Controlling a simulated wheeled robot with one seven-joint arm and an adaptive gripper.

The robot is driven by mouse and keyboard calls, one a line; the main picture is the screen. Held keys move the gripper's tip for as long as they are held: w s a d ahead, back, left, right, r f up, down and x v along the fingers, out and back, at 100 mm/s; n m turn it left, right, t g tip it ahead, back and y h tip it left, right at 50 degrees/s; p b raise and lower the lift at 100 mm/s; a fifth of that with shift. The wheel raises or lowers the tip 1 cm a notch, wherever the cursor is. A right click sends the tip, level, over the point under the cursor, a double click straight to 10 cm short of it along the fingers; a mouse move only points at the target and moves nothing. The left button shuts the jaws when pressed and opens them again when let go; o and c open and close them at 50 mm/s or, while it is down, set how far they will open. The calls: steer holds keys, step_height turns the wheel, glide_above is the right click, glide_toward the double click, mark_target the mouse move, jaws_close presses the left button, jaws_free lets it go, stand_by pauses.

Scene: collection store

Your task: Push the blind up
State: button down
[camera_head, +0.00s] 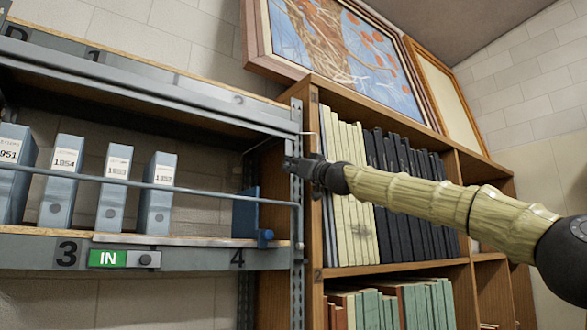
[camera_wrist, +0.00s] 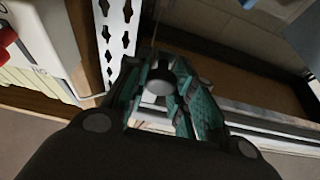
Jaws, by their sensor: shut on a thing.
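The metal shelf bay (camera_head: 190,262) is open at the front, with several blue-grey binders (camera_head: 115,190) showing inside. I see no lowered blind sheet; the grey band (camera_head: 150,88) across the top of the opening may be the blind or its housing, I cannot tell which. My gripper (camera_head: 298,165) is at the bay's right upright, reaching in from the right. In the wrist view, my gripper (camera_wrist: 160,95) is shut on a grey rounded piece (camera_wrist: 159,84) between its fingers. I cannot tell whether this piece belongs to the blind. The head view hides the contact.
A thin rail (camera_head: 100,181) crosses in front of the binders. A wooden bookcase (camera_head: 398,267) stands close on the right, behind my arm. Framed pictures (camera_head: 350,55) stand above it.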

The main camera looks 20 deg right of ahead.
steer(key=c, duration=1.2)
jaws_free()
steer(key=shift+d, duration=0.1)
steer(key=v, duration=1.2)
steer(key=shift+d, duration=0.1)
